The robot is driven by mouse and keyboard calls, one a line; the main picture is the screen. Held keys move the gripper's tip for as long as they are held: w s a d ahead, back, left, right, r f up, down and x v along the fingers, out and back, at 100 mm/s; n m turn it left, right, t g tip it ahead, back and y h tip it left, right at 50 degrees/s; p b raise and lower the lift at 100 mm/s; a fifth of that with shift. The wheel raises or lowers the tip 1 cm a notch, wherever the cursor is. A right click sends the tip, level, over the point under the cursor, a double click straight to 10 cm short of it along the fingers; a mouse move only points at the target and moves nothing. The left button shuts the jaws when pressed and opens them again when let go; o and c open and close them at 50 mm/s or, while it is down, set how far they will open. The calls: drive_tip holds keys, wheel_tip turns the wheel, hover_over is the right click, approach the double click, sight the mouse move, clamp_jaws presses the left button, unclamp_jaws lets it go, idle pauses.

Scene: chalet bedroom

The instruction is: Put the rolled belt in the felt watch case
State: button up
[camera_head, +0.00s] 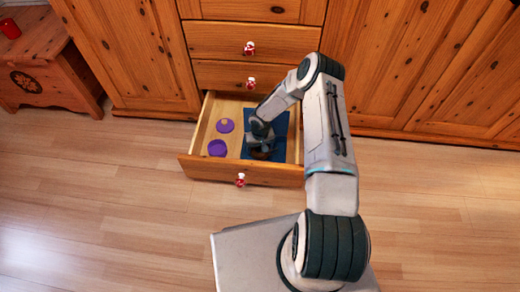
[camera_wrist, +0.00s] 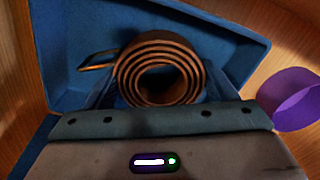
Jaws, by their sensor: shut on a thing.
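The rolled belt (camera_wrist: 160,72) is a brown coil with its loose end sticking out to the left in the wrist view. A bit of brown at my gripper's tip in the head view (camera_head: 262,155) looks like the belt. My gripper (camera_wrist: 158,92) is shut on the belt, with bluish fingers at its sides. The blue felt watch case (camera_wrist: 235,45) lies in the open drawer, behind and around the belt in the wrist view; it also shows in the head view (camera_head: 281,124). The belt is over the case; I cannot tell whether it touches the case floor. My gripper hides part of the case.
The wooden drawer (camera_head: 200,166) is pulled out of the cabinet, with my arm reaching down into it. A purple round container (camera_head: 217,148) and a purple disc-like piece (camera_head: 225,125) lie left of the case. Closed drawers (camera_head: 228,41) are above. The floor around is clear.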

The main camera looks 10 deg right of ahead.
drive_tip(key=shift+f, duration=0.2)
drive_tip(key=o, duration=1.1)
drive_tip(key=shift+r, duration=0.1)
drive_tip(key=shift+c, duration=0.2)
drive_tip(key=shift+r, duration=0.1)
